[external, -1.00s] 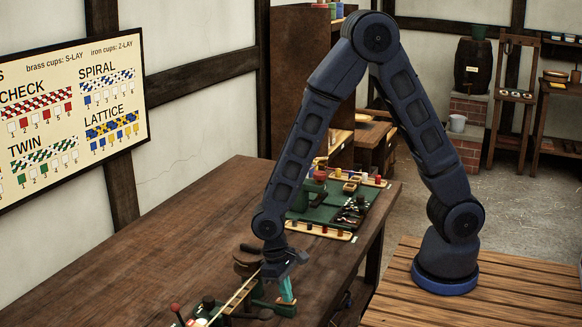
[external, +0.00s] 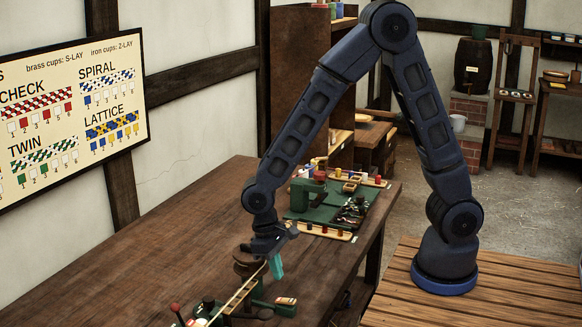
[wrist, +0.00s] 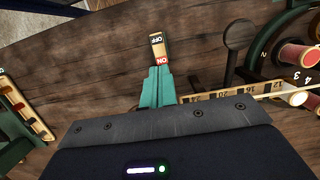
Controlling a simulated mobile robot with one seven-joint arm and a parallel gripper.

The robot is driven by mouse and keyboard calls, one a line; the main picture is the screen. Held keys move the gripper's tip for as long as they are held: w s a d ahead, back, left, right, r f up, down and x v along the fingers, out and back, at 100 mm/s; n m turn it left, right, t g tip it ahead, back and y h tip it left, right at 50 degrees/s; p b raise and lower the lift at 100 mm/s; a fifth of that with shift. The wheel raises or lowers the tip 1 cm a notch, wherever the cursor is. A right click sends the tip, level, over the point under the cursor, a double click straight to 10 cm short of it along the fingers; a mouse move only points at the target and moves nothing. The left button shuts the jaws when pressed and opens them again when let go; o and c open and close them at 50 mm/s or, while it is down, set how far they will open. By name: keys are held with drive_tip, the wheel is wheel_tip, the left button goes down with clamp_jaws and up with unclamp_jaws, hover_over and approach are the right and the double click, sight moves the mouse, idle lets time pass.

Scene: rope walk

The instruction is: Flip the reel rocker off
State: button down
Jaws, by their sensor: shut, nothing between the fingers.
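The reel rocker (wrist: 158,42) shows in the wrist view just beyond my fingertips, with a black OFF end on the far side and a red ON end on the near side. Which end is pressed down I cannot tell. In the external view the rocker (external: 285,300) sits on a green mount near the bench's front edge. My gripper (external: 277,270) is shut and empty, its teal fingers pointing down above the rocker, apart from it in the external view. In the wrist view the shut fingers (wrist: 157,84) lie close to the ON end.
A numbered scale bar (wrist: 225,94) and a reel of red thread (wrist: 296,55) are right of the fingers in the wrist view. A red-knobbed lever (external: 175,308) stands at lower left externally. A green mat (external: 328,212) with parts lies farther back; the bench's left is clear.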

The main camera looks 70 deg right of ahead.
sight(289, 301)
drive_tip(key=v, duration=0.7)
drive_tip(key=shift+s+r, duration=0.1)
drive_tip(key=shift+r, duration=0.05)
drive_tip(key=shift+s+a+r, duration=0.1)
drive_tip(key=shift+s+r, duration=0.05)
drive_tip(key=shift+s, duration=0.35)
drive_tip(key=x, duration=1.4)
